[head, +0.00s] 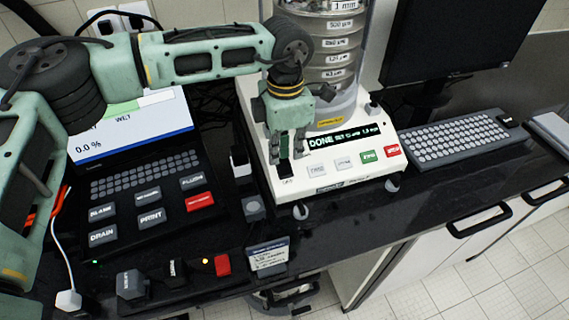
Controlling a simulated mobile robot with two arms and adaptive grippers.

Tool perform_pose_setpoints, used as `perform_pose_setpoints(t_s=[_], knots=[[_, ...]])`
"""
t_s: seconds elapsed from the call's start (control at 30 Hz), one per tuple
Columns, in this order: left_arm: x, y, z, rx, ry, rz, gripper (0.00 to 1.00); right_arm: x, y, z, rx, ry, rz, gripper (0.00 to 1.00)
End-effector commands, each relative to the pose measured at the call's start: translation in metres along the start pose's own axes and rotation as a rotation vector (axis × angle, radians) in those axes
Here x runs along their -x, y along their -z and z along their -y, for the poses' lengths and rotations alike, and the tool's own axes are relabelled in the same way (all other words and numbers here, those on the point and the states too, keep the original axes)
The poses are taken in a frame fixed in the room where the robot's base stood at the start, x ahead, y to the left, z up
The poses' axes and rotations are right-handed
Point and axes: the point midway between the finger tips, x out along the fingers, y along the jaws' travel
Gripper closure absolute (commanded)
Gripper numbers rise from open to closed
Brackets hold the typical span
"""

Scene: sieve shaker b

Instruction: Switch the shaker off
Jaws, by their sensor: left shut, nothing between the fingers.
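The sieve shaker (350,172) stands on the dark bench, a cream base with a stack of sieves (335,50) on top. Its display (343,136) reads DONE, with smaller text beside it. Its front panel has two pale buttons, a green button (368,156) and a red button (392,151). A black rocker switch (284,169) sits at the panel's left end. My left gripper (287,155) points down over this left end, shut and empty, its fingertips close to the switch. I cannot tell whether they touch it. My right gripper is not in view.
A black instrument with a lit screen and a keypad (150,192) stands to the left. A keyboard (460,138) and a monitor (455,40) are at the right. Small blocks and a label card (268,257) lie near the front edge. Bench in front of the shaker is mostly clear.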

Motion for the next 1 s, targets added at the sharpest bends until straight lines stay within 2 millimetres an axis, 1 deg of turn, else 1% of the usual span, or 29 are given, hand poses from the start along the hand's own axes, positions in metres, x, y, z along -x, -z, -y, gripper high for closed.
perform_pose_setpoints(t_s=[1.0], knots=[[-0.016,0.0,0.0,0.0,0.0,0.0,1.0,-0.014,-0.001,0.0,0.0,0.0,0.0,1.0]])
